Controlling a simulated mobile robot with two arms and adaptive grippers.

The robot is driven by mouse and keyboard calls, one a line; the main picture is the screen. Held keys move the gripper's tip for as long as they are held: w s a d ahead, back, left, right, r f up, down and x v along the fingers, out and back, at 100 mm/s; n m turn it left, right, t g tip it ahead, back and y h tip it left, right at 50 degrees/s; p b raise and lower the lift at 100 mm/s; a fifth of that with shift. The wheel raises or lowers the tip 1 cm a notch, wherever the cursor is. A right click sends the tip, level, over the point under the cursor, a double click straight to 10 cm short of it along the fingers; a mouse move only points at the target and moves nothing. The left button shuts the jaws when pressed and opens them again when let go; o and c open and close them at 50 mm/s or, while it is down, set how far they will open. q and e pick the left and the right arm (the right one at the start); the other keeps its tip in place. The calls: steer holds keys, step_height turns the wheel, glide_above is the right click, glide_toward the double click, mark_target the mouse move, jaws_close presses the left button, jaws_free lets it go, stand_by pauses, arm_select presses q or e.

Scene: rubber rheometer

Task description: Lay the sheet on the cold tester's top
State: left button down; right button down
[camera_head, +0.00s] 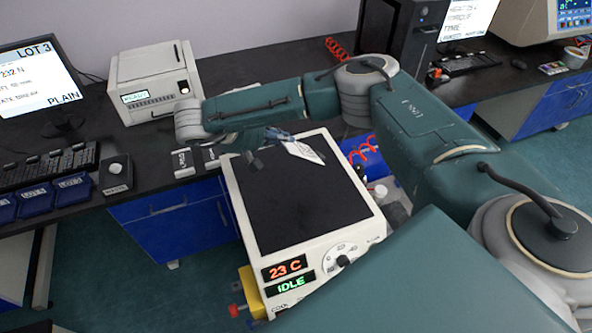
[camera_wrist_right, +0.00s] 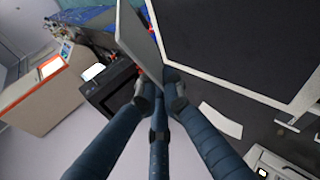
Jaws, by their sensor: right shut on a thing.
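The cold tester is a white box whose display reads 23 C and IDLE. Its flat black top (camera_head: 295,205) is bare in the head view, and its dark surface with a white rim also shows in the right wrist view (camera_wrist_right: 235,40). My right gripper (camera_head: 268,140) is over the tester's far edge. It is shut on a thin pale sheet (camera_head: 303,150), which sticks out to the right above the top. In the right wrist view the fingertips (camera_wrist_right: 160,88) pinch the sheet (camera_wrist_right: 138,38) at one end, nearly edge-on. My left gripper is not in view.
A white machine (camera_head: 152,90) with a green display stands behind on the dark bench. A monitor (camera_head: 40,85), keyboard (camera_head: 45,168) and blue trays (camera_head: 72,190) are at left. A black computer tower (camera_head: 400,30) stands behind my right arm. A red coiled hose (camera_head: 365,152) lies right of the tester.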

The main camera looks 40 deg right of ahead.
steer(key=shift+f+b, duration=0.3)
steer(key=shift+f, duration=0.3)
step_height(320, 180, down, 8)
steer(key=b, duration=0.5)
steer(key=shift+f+b, duration=0.1)
steer(key=shift+b, duration=0.3)
steer(key=c, duration=2.1)
jaws_free()
steer(key=shift+p+v, duration=2.25)
steer(key=shift+v, duration=1.8)
